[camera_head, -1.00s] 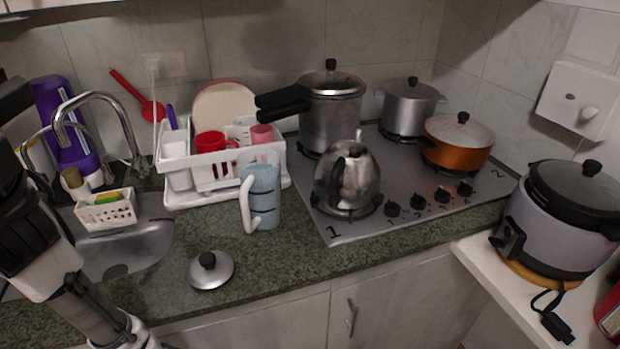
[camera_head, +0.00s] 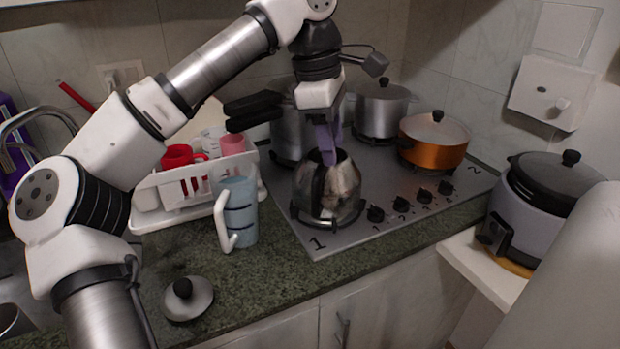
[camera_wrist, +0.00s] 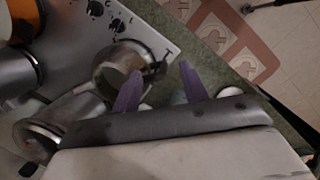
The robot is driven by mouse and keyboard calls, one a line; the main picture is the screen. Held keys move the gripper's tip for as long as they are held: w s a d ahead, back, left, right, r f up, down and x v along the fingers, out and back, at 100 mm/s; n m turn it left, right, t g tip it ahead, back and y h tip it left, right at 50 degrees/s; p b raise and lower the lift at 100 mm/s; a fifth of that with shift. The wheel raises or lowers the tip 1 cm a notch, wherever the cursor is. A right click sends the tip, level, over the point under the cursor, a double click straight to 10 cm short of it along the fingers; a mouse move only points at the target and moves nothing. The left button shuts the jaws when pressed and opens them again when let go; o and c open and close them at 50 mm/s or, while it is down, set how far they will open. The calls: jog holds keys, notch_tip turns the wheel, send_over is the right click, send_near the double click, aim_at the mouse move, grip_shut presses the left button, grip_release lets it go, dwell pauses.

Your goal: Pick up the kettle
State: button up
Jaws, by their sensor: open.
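The silver kettle (camera_head: 335,192) stands upright on the front-left burner of the steel stove (camera_head: 285,205). My gripper (camera_head: 326,150) comes down from above, with its purple fingers at the kettle's upper edge. In the wrist view my gripper (camera_wrist: 158,78) is open, its two fingers apart. The kettle (camera_wrist: 112,68) shows there beyond the left fingertip, with a dark part near the gap between the fingers. I cannot tell whether the fingers touch it. The gripper hides part of the kettle's top in the head view.
A pressure cooker (camera_head: 290,140), a silver pot (camera_head: 382,108) and an orange pan (camera_head: 433,142) stand behind and right. A blue jug (camera_head: 240,212) is left of the kettle. A lid (camera_head: 188,298) lies on the counter; a rice cooker (camera_head: 545,205) stands right.

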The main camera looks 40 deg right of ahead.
jog(key=w, duration=0.1)
jog(key=w+a+t+y, duration=0.1)
jog(key=w+f, duration=0.1)
jog(key=shift+a+y, duration=0.25)
jog(key=shift+y, duration=0.15)
send_over(316, 201)
jog(key=f, duration=0.7)
jog(key=shift+w+a+p, duration=0.1)
jog(key=shift+w+p, duration=0.15)
jog(key=shift+p, duration=0.05)
jog(key=shift+w+d+f+p, duration=0.15)
jog(key=shift+f+p, duration=0.15)
jog(key=shift+f, duration=0.7)
jog(key=shift+s+d+f+p, duration=0.1)
jog(key=shift+f+p, duration=0.15)
jog(key=shift+f, duration=0.8)
jog(key=shift+w+d+f+p, duration=0.15)
jog(key=shift+f+p, duration=0.15)
jog(key=shift+f, duration=0.7)
jog(key=shift+s, duration=0.1)
grip_shut()
jog(key=shift+r, duration=0.1)
